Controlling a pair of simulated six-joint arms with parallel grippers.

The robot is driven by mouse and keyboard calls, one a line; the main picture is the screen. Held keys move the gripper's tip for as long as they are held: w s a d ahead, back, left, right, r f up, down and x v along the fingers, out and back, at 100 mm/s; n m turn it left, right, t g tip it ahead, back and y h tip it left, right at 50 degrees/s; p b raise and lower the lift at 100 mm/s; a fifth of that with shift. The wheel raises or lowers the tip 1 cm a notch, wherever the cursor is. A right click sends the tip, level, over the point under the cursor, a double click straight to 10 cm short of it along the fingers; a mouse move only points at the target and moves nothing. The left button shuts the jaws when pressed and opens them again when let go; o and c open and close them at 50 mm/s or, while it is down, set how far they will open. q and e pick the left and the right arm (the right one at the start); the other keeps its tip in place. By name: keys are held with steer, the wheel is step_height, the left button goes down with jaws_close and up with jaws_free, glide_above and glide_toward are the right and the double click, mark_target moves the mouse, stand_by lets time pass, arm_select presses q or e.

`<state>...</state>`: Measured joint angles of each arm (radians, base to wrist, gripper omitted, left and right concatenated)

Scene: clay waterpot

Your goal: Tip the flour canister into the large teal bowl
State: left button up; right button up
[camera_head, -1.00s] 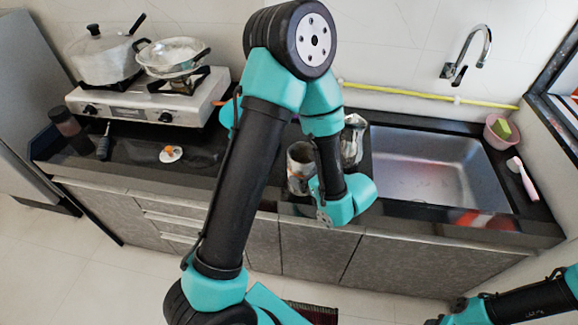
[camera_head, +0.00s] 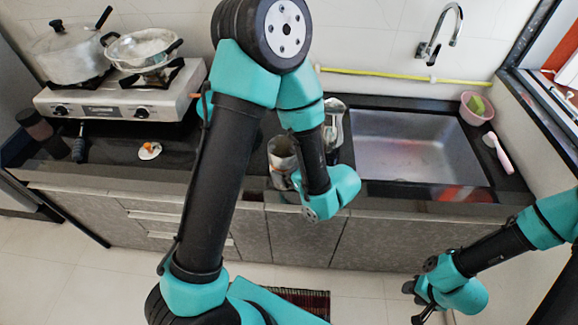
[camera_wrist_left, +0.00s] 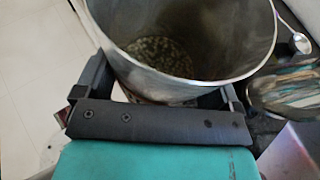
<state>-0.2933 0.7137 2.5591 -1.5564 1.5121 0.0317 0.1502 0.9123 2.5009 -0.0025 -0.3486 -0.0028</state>
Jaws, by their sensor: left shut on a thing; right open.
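A grey metal canister (camera_head: 283,160) shows in the head view at the counter's front edge, partly behind my left arm. It looks upright. In the left wrist view the open canister (camera_wrist_left: 185,35) fills the top, with pale granular contents at its bottom. My left gripper (camera_wrist_left: 160,95) is shut on it, a finger on each side; in the head view the arm mostly hides this gripper. I cannot tell whether the canister touches the counter. My right gripper (camera_head: 415,303) is open and empty, low at the right, in front of the cabinets. No large teal bowl is visible.
A shiny metal vessel (camera_head: 333,122) stands close behind the canister, left of the sink (camera_head: 420,150). A stove (camera_head: 120,103) with a pot (camera_head: 70,55) and a pan (camera_head: 143,50) is at the left. A pink bowl (camera_head: 476,108) is at the right.

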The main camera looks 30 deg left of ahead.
arm_select(q)
steer(key=shift+w+a+r, duration=0.1)
steer(key=shift+w+a, duration=0.3)
steer(key=w+a+r, duration=0.2)
steer(key=w+a, duration=0.5)
steer(key=a, duration=0.2)
steer(key=w+a+r, duration=0.1)
steer(key=a+r, duration=0.3)
steer(key=a, duration=0.4)
steer(key=w+a+r, duration=0.1)
steer(key=a+r, duration=0.3)
steer(key=a, duration=0.5)
steer(key=w+a+r, duration=0.2)
steer(key=a+r, duration=0.3)
steer(key=a, duration=0.4)
steer(key=shift+a+m+g, duration=0.2)
steer(key=shift+m+g, duration=0.2)
steer(key=shift+f, duration=0.15)
steer(key=shift+s+a+f+m+g+y, duration=0.1)
steer(key=shift+s+f+m+g+y, duration=0.2)
steer(key=shift+s+f+m+g, duration=0.7)
steer(key=shift+w+a+f+m+g+y, duration=0.1)
steer(key=shift+f+m+g+y, duration=0.3)
steer(key=shift+f+m, duration=1.25)
steer(key=shift+s+a+f+m+g+y, duration=0.15)
steer(key=shift+s+f+m+g, duration=0.55)
steer(key=shift+f, duration=1.3)
steer(key=shift+w+d, duration=0.1)
steer(key=shift+w, duration=0.05)
